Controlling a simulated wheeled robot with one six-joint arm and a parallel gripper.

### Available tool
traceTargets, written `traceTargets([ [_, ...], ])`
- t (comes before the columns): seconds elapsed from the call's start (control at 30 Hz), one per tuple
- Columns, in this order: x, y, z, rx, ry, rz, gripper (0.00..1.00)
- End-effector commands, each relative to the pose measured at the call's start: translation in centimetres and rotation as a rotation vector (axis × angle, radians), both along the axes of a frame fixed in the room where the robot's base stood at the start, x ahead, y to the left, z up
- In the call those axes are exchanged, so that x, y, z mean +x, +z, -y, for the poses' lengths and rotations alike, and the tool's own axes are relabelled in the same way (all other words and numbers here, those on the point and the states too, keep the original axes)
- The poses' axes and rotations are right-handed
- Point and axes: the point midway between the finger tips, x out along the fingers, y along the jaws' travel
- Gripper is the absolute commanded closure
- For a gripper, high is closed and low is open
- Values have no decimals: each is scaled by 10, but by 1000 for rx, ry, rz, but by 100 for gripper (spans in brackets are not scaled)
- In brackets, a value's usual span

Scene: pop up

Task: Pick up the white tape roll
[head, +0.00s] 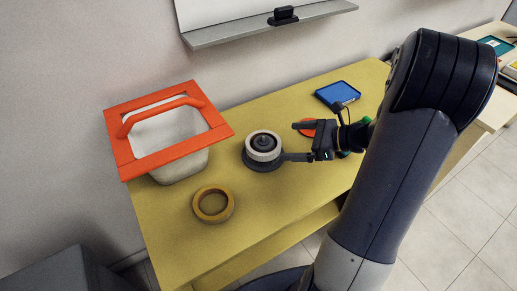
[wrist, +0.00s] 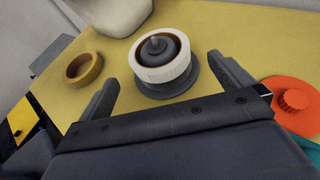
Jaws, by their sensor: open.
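The white tape roll (head: 264,143) sits around the post of a dark round holder (head: 262,163) on the yellow table. In the wrist view the white tape roll (wrist: 163,73) lies just beyond my fingertips, between their lines, with the dark holder base (wrist: 188,88) under it and the grey post tip (wrist: 156,46) showing at its centre. My gripper (head: 297,141) is open and empty, right of the roll in the head view. One finger's tip is close to the holder; I cannot tell whether they touch. My gripper also shows in the wrist view (wrist: 160,82).
A yellow-brown tape ring (head: 198,208) lies flat at the front left. A white bin with an orange rim (head: 122,150) stands at the back left. A blue tray (head: 338,93) and a red-orange round object (head: 307,132) are at the right.

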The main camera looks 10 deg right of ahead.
Motion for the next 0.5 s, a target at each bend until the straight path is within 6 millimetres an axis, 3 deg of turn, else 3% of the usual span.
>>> traceTargets([
  [0.1,9,-8,-17,-1,7,-3,0],
  [0.5,26,-25,-50,-1,7,-5,0],
])
